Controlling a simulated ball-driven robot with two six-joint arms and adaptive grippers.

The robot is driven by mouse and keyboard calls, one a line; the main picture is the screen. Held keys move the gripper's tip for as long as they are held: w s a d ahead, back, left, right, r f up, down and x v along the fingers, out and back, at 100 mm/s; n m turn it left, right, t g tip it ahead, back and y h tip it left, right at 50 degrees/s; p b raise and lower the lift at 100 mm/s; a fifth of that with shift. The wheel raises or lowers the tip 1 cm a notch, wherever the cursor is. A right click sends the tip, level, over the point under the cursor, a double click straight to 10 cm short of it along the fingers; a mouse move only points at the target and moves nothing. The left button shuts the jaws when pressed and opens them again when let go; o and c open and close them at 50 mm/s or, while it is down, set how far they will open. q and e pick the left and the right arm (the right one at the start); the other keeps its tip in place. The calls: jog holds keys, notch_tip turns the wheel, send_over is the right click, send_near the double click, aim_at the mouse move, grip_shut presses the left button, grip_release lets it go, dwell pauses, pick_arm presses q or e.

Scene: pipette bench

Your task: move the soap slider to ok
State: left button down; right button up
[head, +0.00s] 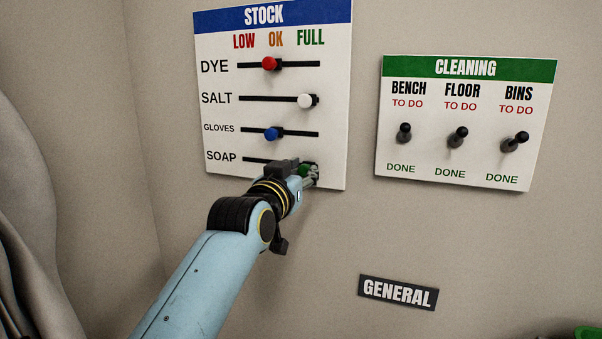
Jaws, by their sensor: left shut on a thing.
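The STOCK board (222,110) hangs on the wall, with LOW, OK and FULL marked across its top. The soap slider is a green knob (303,170) on the lowest track (256,159), at the right part of the track, below FULL. My left gripper (310,176) is shut on this knob; its fingers and wrist hide part of the knob and of the track. My right gripper is not in view.
Above the soap row are the red dye knob (269,63), the white salt knob (305,101) and the blue gloves knob (271,134). A CLEANING board (440,170) with three black switches hangs to the right. A GENERAL sign (398,293) is below. The wall between is bare.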

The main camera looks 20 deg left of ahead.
pick_arm(q)
jog(key=a, duration=0.7)
jog(key=shift+p, duration=0.45)
jog(key=shift+w, duration=0.1)
jog(key=c, duration=1.1)
grip_release()
jog(key=s, duration=1.2)
jog(key=shift+a, duration=0.2)
